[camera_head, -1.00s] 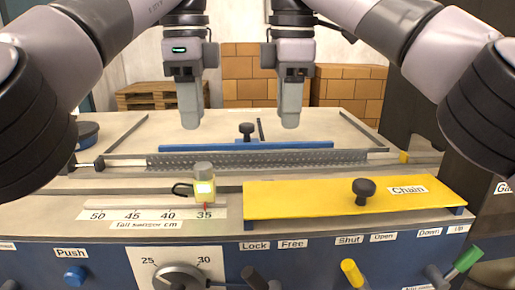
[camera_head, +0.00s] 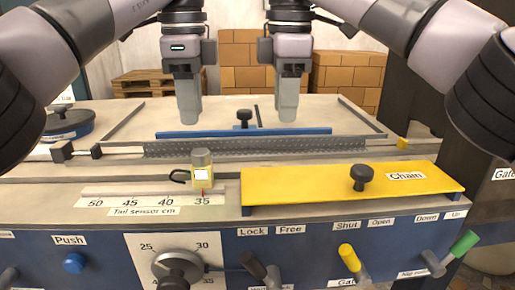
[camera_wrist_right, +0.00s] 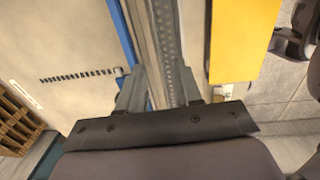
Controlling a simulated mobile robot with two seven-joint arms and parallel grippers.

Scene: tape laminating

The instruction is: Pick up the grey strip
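A long perforated grey strip (camera_head: 255,150) lies across the machine top, in front of a blue bar (camera_head: 180,134). It also shows in the right wrist view (camera_wrist_right: 167,25), running away between my fingers. My left gripper (camera_head: 189,116) points down over the bed behind the strip's left part; the head view does not show whether its fingers are apart. My right gripper (camera_head: 288,114) points down over the bed behind the strip's right part. In the right wrist view its fingers (camera_wrist_right: 163,75) are apart, with nothing held between them.
A yellow cover (camera_head: 300,187) with a black knob (camera_head: 362,177) stands in front right. A small sensor (camera_head: 202,170) stands on a scale at front left. Another knob (camera_head: 244,117) rises between my grippers. Levers line the front panel.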

